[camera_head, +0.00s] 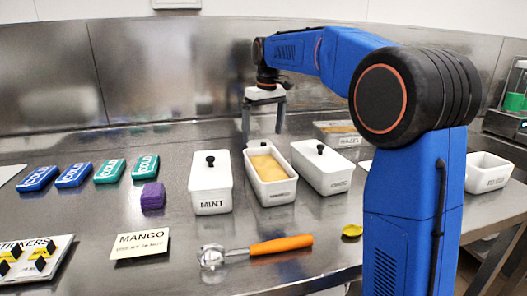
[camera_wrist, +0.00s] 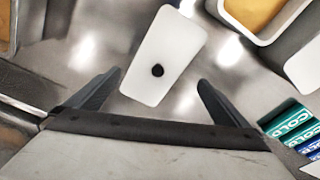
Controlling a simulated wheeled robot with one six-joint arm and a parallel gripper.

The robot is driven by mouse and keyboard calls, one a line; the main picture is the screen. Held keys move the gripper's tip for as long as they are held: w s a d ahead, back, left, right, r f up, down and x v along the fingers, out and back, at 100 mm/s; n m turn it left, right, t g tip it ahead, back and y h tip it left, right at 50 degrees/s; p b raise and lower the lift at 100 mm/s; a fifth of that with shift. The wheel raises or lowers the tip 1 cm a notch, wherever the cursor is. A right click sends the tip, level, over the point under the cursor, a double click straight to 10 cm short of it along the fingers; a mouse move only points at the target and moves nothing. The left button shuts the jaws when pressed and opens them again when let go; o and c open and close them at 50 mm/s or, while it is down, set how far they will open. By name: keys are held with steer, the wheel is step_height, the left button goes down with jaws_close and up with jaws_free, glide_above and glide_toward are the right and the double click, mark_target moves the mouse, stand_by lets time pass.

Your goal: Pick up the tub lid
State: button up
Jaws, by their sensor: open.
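The tub lid (camera_wrist: 160,40) is a white rectangle with a round black knob, lying loose on the steel counter in the wrist view. My gripper (camera_wrist: 159,80) is open above it, its fingers apart on either side of the lid's near end. Nothing is held. In the head view my gripper (camera_head: 263,135) points down behind the row of tubs. I cannot clearly make out the loose lid there. An open white tub with tan contents (camera_head: 267,166) stands in front of the gripper; it also shows in the wrist view (camera_wrist: 255,14).
The lidded MINT tub (camera_head: 210,180) and another lidded tub (camera_head: 323,170) flank the open one. A tan-filled container (camera_head: 338,128) sits behind.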

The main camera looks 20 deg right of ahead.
mark_target(263, 144)
steer(key=shift+w+f, duration=0.15)
steer(key=shift+f, duration=2.2)
steer(key=shift+c, duration=0.6)
jaws_close()
